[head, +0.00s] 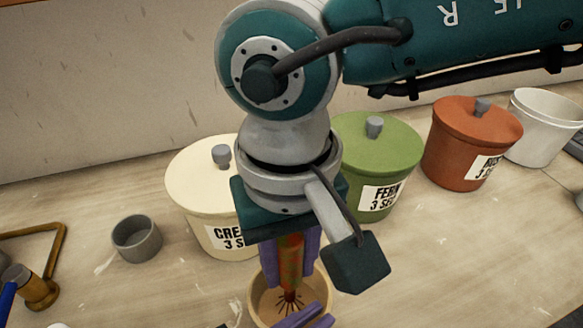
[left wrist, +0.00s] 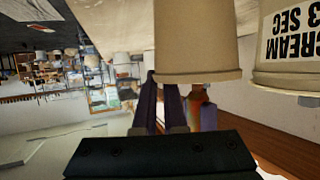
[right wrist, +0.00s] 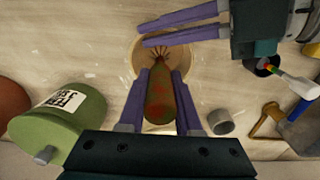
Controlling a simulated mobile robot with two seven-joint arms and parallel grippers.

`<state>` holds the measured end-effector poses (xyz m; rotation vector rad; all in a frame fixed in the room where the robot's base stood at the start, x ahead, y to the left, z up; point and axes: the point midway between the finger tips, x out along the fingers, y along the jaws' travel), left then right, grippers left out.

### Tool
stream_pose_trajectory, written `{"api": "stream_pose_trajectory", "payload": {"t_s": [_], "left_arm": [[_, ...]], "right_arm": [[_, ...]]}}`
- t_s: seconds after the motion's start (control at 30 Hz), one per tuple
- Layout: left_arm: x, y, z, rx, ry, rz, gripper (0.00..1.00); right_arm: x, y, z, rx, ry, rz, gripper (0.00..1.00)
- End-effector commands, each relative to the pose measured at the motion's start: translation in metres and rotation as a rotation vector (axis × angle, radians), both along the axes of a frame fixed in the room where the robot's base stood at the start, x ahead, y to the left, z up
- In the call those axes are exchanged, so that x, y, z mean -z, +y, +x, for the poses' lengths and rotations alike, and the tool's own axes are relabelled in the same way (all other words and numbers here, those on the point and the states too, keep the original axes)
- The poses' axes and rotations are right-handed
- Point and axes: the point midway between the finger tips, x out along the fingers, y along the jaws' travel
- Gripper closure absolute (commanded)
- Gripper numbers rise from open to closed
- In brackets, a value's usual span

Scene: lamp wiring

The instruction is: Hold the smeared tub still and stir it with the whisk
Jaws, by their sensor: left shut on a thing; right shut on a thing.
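The tan tub (head: 252,300) stands on the bench at the bottom of the head view; its rim also shows in the right wrist view (right wrist: 137,62). My left gripper (head: 308,318) is shut on the tub's wall, with its purple fingers at the rim; in the left wrist view the tub (left wrist: 195,45) is upside down. My right gripper (right wrist: 160,85) points down and is shut on the whisk's handle (right wrist: 160,100), which is brown with red and green smears. The whisk's dark wires (head: 290,303) are inside the tub. The tub's contents are mostly hidden.
Lidded cream (head: 190,180), green (head: 385,140) and rust-red (head: 465,150) canisters stand behind, with a white bucket (head: 540,125) at right. A small grey cup (head: 137,238) and a brass frame (head: 50,245) are at left. Bare bench lies right of the tub.

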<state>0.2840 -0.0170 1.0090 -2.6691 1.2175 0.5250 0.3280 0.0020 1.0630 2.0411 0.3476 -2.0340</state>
Motion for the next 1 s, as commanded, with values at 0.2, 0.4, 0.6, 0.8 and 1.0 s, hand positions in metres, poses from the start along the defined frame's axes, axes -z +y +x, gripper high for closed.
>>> {"api": "stream_pose_trajectory", "payload": {"t_s": [0.2, 0.4, 0.6, 0.8, 1.0], "left_arm": [[0.006, 0.003, -0.002, -0.002, 0.012, 0.013, 1.0], [0.006, 0.003, -0.002, -0.002, 0.012, 0.013, 1.0], [0.006, 0.003, -0.002, -0.002, 0.012, 0.013, 1.0], [0.006, 0.003, -0.002, -0.002, 0.012, 0.013, 1.0], [0.006, 0.003, -0.002, -0.002, 0.012, 0.013, 1.0]], "right_arm": [[0.001, 0.002, -0.004, -0.002, 0.0, 0.0, 1.0], [-0.001, 0.002, -0.004, -0.001, 0.0, 0.0, 1.0], [-0.022, 0.002, -0.003, -0.003, -0.002, 0.001, 1.0], [-0.049, 0.002, -0.003, -0.002, -0.003, 0.001, 1.0], [-0.075, 0.002, -0.004, -0.002, -0.003, 0.001, 1.0]]}}
